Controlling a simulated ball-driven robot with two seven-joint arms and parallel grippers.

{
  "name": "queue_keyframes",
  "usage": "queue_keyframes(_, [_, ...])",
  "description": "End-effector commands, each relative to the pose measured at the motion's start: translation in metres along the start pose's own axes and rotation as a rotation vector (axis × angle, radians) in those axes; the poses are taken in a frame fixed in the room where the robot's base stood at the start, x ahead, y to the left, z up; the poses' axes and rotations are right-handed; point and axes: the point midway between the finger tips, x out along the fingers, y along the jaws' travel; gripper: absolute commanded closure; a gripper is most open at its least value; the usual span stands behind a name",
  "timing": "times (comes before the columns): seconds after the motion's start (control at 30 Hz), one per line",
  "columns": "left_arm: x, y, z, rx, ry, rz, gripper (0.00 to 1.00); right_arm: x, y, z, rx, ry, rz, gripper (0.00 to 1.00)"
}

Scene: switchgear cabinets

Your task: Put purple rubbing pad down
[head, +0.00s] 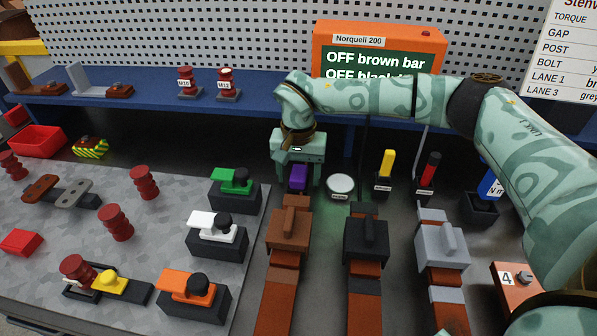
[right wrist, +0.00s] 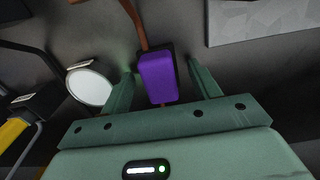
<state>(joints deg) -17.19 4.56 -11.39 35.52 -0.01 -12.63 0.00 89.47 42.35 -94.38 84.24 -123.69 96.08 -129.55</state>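The purple rubbing pad (head: 298,178) is at the back of the bench, beneath my right gripper (head: 299,180). In the right wrist view the purple pad (right wrist: 157,78) sits in or on a dark base, between the two fingers of my right gripper (right wrist: 162,72). The fingers are spread, with a visible gap on each side of the pad. The pad's underside is hidden. My left gripper is not in view.
A round white dish (head: 340,184) stands just right of the pad. Yellow (head: 386,165) and red-handled (head: 430,170) tools stand further right. The brown bar unit (head: 289,230) is in front. A blue shelf (head: 140,100) and orange display (head: 380,50) are behind.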

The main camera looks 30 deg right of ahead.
Motion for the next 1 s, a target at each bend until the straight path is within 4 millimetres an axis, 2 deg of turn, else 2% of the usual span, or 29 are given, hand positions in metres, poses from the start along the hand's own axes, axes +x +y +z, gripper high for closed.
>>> queue_keyframes(0.17, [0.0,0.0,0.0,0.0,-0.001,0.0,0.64,-0.002,0.0,0.0,0.0,0.001,-0.001,0.38])
queue_keyframes(0.27, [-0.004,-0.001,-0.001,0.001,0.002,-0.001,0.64,-0.014,0.0,-0.001,-0.001,0.004,-0.003,0.38])
queue_keyframes(0.5, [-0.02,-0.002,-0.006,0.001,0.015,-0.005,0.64,-0.071,0.0,-0.001,0.0,0.006,-0.004,0.38])
queue_keyframes(0.7, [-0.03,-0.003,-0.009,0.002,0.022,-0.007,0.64,-0.109,0.0,0.0,0.0,0.004,-0.003,0.38])
queue_keyframes(0.83, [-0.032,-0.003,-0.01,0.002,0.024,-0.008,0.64,-0.121,0.0,0.0,-0.001,0.002,-0.001,0.38])
queue_keyframes(1.0, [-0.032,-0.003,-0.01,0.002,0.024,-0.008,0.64,-0.124,0.0,0.0,0.0,0.0,-0.001,0.38])
